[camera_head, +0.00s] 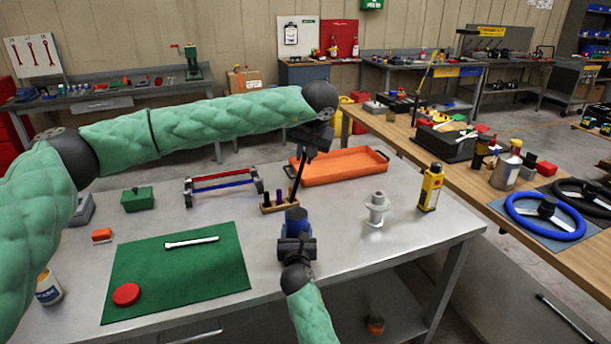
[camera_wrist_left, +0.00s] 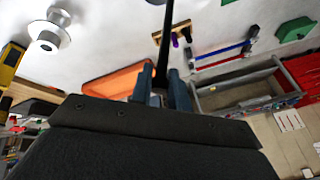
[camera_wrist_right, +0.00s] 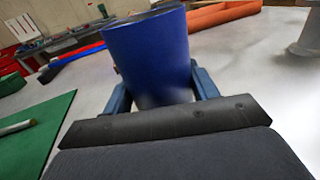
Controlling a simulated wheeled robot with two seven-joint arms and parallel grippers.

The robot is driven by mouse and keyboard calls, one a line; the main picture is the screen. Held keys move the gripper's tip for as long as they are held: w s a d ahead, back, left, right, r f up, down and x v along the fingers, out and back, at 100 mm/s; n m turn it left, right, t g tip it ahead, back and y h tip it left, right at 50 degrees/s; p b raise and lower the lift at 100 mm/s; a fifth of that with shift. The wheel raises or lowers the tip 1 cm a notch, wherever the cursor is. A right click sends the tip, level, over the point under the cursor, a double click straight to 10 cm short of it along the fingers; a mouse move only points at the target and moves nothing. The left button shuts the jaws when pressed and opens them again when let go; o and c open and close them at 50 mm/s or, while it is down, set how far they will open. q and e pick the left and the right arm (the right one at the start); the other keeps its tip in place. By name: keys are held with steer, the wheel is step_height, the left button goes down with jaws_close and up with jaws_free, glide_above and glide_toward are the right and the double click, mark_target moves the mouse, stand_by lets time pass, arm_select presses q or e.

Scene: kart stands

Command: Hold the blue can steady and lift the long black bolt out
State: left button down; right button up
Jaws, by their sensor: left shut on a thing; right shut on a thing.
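My left gripper (camera_head: 308,148) is above the can, shut on the upper part of the long black bolt (camera_head: 299,176). The bolt hangs down, slightly tilted, toward the can's mouth. It also shows in the left wrist view (camera_wrist_left: 165,45), between the fingers of my left gripper (camera_wrist_left: 160,88). I cannot tell whether the bolt's lower tip is inside the can.
A small wooden holder (camera_head: 267,208) with dark and purple pieces stands behind the can. An orange tray (camera_head: 345,171), a white flanged part (camera_head: 376,209) and a yellow device (camera_head: 430,188) are to the right. A green mat (camera_head: 180,275) lies left.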

arm_select(q)
steer(key=shift+r, duration=1.8)
arm_select(e)
steer(key=o, duration=1.1)
steer(key=shift+s, duration=0.1)
